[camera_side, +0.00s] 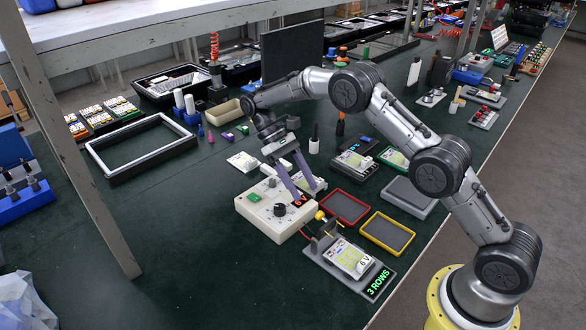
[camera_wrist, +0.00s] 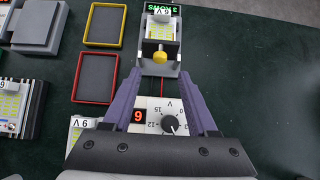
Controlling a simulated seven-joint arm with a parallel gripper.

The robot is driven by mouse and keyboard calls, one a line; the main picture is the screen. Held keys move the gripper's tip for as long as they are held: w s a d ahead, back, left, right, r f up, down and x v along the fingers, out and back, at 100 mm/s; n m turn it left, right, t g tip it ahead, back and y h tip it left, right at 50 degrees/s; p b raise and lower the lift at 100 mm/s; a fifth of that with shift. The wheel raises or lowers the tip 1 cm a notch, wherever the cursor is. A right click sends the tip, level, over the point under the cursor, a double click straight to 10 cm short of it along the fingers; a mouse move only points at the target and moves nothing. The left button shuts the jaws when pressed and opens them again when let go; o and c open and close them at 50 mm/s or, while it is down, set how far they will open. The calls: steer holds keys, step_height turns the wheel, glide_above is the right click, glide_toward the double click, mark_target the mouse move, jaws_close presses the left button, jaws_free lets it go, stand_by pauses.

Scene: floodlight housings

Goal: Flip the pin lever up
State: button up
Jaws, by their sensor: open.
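The likely pin lever has a yellow knob (camera_side: 320,215) at the near end of a grey test fixture (camera_side: 318,251). In the wrist view the yellow knob (camera_wrist: 160,57) sits in front of the white panel labelled 6 V. My gripper (camera_side: 305,193) is open and empty, its purple fingers pointing down over the right part of a white control box (camera_side: 262,221). In the wrist view my gripper (camera_wrist: 160,75) has its fingertips apart on either side of the fixture's near end. The knob shows between them; I cannot tell their height difference.
A red-rimmed tray (camera_side: 344,207) and a yellow-rimmed tray (camera_side: 387,233) lie beside the fixture. A green "3 ROWS" sign (camera_side: 379,283) is at its end.

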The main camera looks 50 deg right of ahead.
steer(key=v, duration=0.5)
stand_by(0.3)
